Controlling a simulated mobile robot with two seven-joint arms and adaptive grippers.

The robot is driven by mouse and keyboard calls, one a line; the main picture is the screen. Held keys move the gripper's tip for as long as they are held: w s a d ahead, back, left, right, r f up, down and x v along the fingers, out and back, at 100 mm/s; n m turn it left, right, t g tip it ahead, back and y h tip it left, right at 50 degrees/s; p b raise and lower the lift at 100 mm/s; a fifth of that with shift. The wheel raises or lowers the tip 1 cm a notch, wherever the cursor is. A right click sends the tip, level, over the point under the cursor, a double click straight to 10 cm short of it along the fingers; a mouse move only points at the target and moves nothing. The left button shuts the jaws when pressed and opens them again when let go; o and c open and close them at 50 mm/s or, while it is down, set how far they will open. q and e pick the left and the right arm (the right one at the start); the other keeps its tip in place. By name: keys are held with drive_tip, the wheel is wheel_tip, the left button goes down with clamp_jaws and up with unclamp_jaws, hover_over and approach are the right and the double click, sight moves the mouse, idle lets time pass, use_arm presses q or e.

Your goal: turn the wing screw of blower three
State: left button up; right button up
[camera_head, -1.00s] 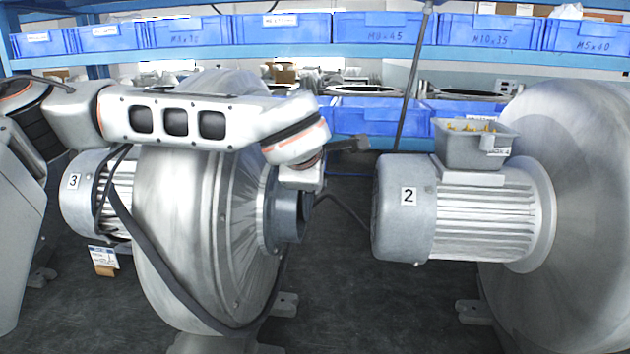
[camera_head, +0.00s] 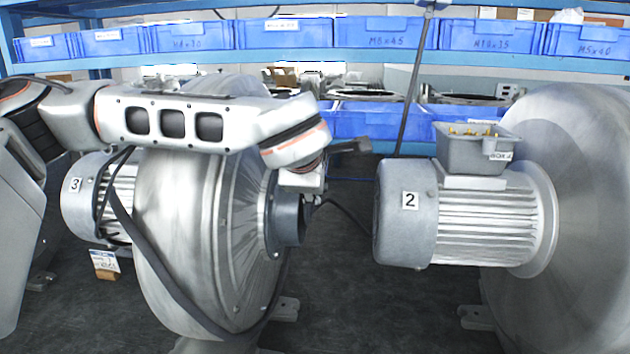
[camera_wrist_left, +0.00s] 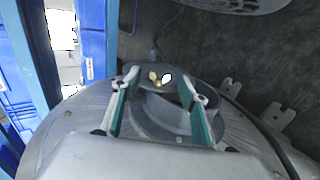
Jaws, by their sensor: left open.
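Blower three (camera_head: 205,225), a grey metal housing with a motor labelled 3 (camera_head: 75,185), stands at the left in the head view. Its short dark round port (camera_head: 290,222) faces right. My left arm reaches across its top, and its gripper fingers cannot be made out there. In the left wrist view my left gripper (camera_wrist_left: 160,82) is open, with one green-padded finger on each side of the round port (camera_wrist_left: 165,113). Between the fingertips shows a small bright two-lobed piece that looks like the wing screw (camera_wrist_left: 166,78). I cannot tell whether the fingers touch it. My right gripper is not in view.
Blower two (camera_head: 490,220), with a grey box (camera_head: 475,165) on its motor, stands at the right. Blue bins (camera_head: 285,35) line the shelf behind. A dark cable (camera_head: 160,265) hangs across blower three. Dark floor (camera_head: 345,300) lies open between the blowers.

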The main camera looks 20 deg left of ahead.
use_arm(q)
drive_tip(key=v, duration=1)
drive_tip(key=shift+s+r, duration=0.2)
drive_tip(key=shift+s, duration=0.15)
drive_tip(key=shift+d, duration=0.1)
